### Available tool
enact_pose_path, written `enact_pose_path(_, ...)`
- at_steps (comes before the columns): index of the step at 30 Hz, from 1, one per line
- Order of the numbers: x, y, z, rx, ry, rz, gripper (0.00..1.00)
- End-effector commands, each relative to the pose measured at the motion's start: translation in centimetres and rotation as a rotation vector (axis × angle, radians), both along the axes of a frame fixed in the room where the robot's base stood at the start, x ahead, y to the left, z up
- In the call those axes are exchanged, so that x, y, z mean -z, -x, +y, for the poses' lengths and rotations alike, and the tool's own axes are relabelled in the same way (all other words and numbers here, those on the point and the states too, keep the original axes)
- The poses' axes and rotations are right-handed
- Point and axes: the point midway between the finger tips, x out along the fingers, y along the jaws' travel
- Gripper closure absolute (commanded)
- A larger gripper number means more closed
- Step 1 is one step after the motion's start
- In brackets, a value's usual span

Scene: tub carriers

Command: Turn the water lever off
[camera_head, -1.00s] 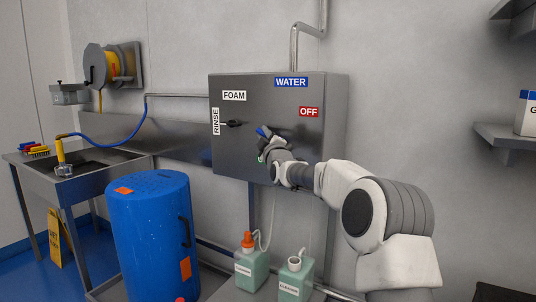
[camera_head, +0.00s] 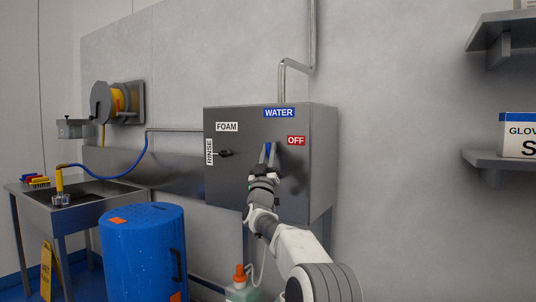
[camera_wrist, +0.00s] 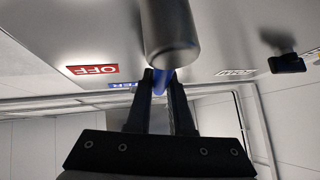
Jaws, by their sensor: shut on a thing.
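The blue water lever (camera_head: 268,147) is on the front of the grey metal control box (camera_head: 230,175), below the blue WATER label (camera_head: 279,113) and left of the red OFF label (camera_head: 296,141). My gripper (camera_head: 268,151) is in front of the box with its fingers pointing up, shut on the lever. In the wrist view, the blue lever (camera_wrist: 161,80) shows between the two dark fingers of my gripper (camera_wrist: 160,88). The fingers hide part of it. The OFF label (camera_wrist: 93,69) appears upside down to its left. The lever's exact angle is hard to tell.
A small black knob (camera_head: 225,153) sits on the box left of the lever, near the RINSE and FOAM labels. A blue barrel (camera_head: 145,250) and a sink table (camera_head: 85,215) stand to the left. A shelf (camera_head: 490,160) holding a box is at the right.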

Motion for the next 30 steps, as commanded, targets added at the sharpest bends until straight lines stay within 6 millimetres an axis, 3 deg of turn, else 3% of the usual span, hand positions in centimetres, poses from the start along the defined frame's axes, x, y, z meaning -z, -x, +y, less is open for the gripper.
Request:
enact_pose_path(12,-0.1,0.6,-1.0,0.002,-0.138,-0.100,1.00)
enact_pose_path(28,-0.1,0.7,-1.2,0.002,-0.154,-0.111,1.00)
enact_pose_path(29,-0.1,0.7,-1.2,0.002,-0.154,-0.111,0.75)
enact_pose_path(30,-0.1,0.7,-1.2,0.002,-0.154,-0.111,0.68)
